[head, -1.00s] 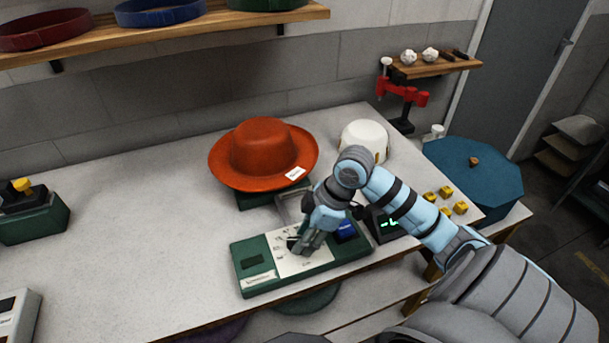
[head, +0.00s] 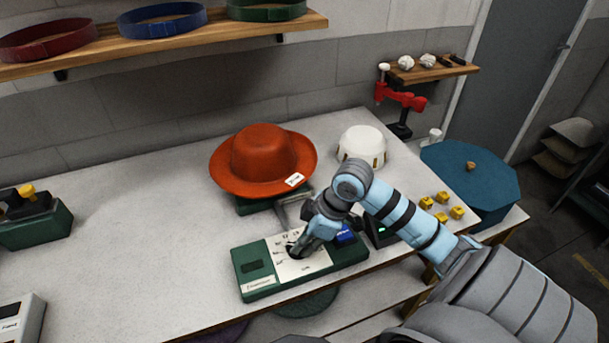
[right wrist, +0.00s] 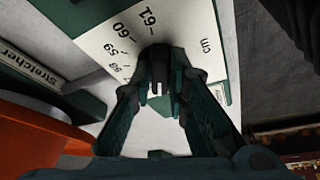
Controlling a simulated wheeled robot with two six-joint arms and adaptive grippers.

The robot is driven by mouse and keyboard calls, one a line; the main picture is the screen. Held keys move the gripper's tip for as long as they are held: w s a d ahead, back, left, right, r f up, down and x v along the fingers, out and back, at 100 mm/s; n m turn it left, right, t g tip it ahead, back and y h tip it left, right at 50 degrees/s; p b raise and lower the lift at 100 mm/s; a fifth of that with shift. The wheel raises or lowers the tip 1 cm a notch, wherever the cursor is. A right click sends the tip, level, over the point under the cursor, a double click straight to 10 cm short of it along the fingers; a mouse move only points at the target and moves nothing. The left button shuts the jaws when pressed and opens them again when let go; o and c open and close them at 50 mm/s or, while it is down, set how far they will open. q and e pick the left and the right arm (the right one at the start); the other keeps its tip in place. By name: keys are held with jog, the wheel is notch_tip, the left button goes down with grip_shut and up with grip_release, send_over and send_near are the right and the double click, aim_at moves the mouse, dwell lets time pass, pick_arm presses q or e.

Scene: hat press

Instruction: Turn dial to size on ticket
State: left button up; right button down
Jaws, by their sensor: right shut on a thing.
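A green control box (head: 257,290) with a white dial plate lies on the table. My right gripper (head: 296,252) is over the plate, its fingers shut on the black dial (right wrist: 158,72). In the right wrist view, the size marks 61, 60, 59 and "cm" show around the dial; the pointer's exact setting is hard to read. An orange-red hat (head: 262,160) sits on the stretcher behind the box. A white ticket (head: 294,180) hangs on its brim; its writing is too small to read. My left gripper is not in view.
A blue button (head: 345,235) sits right of the dial plate, beside a dark unit with a green display (head: 381,230). A white dome (head: 362,143), yellow blocks (head: 441,197) and a blue round-topped stand (head: 468,170) are to the right. The table's left half is mostly clear.

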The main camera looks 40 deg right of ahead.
jog(key=m+p, duration=0.1)
jog(key=p, duration=0.1)
jog(key=m+h+p, duration=0.1)
jog(key=m+p, duration=0.1)
jog(key=p, duration=0.1)
jog(key=m+p, duration=0.2)
jog(key=shift+s+a+r+t+h+p, duration=0.15)
jog(key=shift+s+a+t+h+p, duration=0.15)
jog(key=shift+s+a+t, duration=0.1)
jog(key=shift+m+p, duration=0.4)
jog(key=shift+m, duration=0.1)
jog(key=m, duration=0.1)
jog(key=m+h+p, duration=0.1)
jog(key=shift+a+f+m, duration=0.2)
jog(key=shift+f+m, duration=0.05)
jog(key=shift+m, duration=0.05)
jog(key=m, duration=0.1)
jog(key=m+h, duration=0.1)
jog(key=m, duration=0.1)
jog(key=shift+w+a+m+h, duration=0.1)
jog(key=shift+a+m+h, duration=0.2)
jog(key=shift+h, duration=0.1)
jog(key=shift+w+a+m+g+h, duration=0.1)
jog(key=shift+m+g+h, duration=0.4)
jog(key=shift+m, duration=1.3)
jog(key=c, duration=1.6)
grip_release()
jog(key=shift+o, duration=0.2)
jog(key=shift+w, duration=0.15)
